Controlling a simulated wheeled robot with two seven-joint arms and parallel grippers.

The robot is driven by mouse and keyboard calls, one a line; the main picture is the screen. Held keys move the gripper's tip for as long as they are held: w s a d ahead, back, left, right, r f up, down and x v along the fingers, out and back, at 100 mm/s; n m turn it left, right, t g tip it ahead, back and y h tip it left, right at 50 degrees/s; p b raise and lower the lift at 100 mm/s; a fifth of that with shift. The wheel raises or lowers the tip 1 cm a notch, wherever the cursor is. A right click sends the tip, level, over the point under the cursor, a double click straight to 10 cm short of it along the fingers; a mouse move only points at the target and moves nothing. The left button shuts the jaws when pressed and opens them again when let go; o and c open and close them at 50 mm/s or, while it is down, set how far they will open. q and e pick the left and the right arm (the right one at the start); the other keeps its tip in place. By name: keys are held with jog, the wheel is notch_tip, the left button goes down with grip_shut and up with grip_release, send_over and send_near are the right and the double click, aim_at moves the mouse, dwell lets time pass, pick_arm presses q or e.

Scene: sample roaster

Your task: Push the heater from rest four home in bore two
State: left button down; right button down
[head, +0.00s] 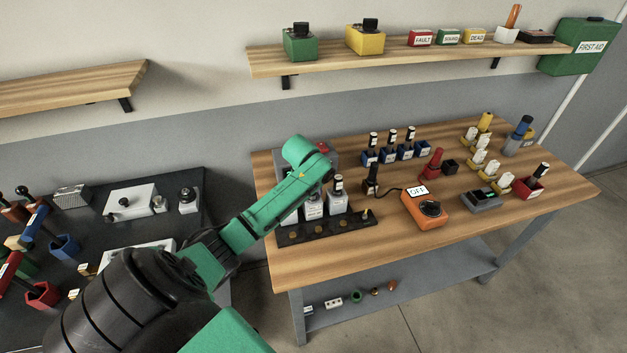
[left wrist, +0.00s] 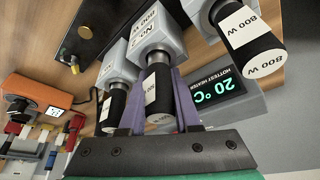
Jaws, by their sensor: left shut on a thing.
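In the left wrist view, a black heater (left wrist: 158,95) with a white 800 W label stands in the grey-white middle block (left wrist: 150,55), marked "No 2". My left gripper (left wrist: 158,108) is shut on it, a purple finger on each side. Part of the heater stands out of the block; whether it is fully seated I cannot tell. In the head view my left gripper (head: 320,184) is over the row of blocks, and my arm hides most of the held heater. Four blue rests stand behind; the rightmost blue rest (head: 424,150) looks empty. My right gripper is not in view.
Two other heaters (left wrist: 112,103) (left wrist: 250,38) stand in the blocks either side. A display (left wrist: 222,98) reads 20 °C, hottest heater. An orange box (head: 425,209) with a dial and an OFF sign, and a dark corded piece (head: 371,186), stand to the right.

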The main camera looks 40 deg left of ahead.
pick_arm(q)
jog(key=shift+r+p, duration=1.35)
jog(key=shift+p, duration=0.15)
jog(key=shift+r, duration=2.2)
jog(key=shift+f, duration=0.15)
jog(key=shift+f+b, duration=1.55)
jog(key=shift+f, duration=1.85)
jog(key=shift+r+p, duration=1.4)
jog(key=shift+p, duration=0.25)
jog(key=shift+r, duration=2.15)
